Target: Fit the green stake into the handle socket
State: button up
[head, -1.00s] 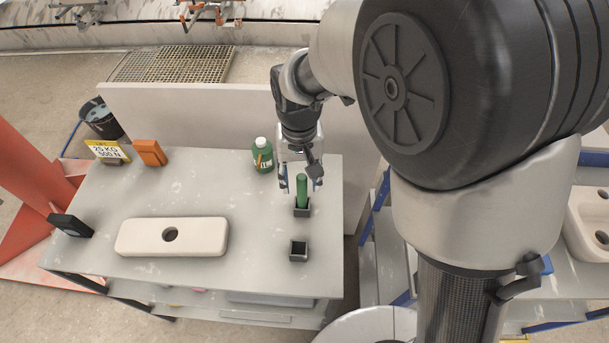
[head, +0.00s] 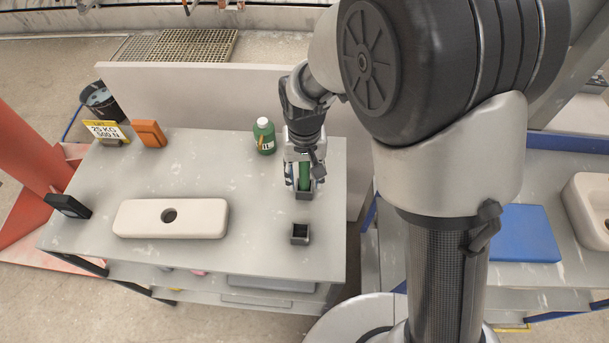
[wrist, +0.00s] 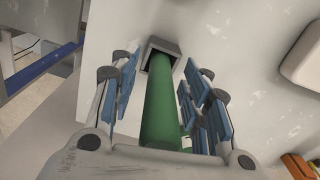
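Which opening is the handle socket I cannot tell.
A pale bar with a round hole (head: 200,218) lies at the table's left middle. A green bottle (head: 264,138) stands close behind my gripper. An orange block (head: 149,134), yellow sign (head: 106,132) and black box (head: 68,206) are at the left. The table's centre is clear.

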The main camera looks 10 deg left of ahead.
grip_shut()
dwell(0.3)
jog(key=shift+r, duration=0.1)
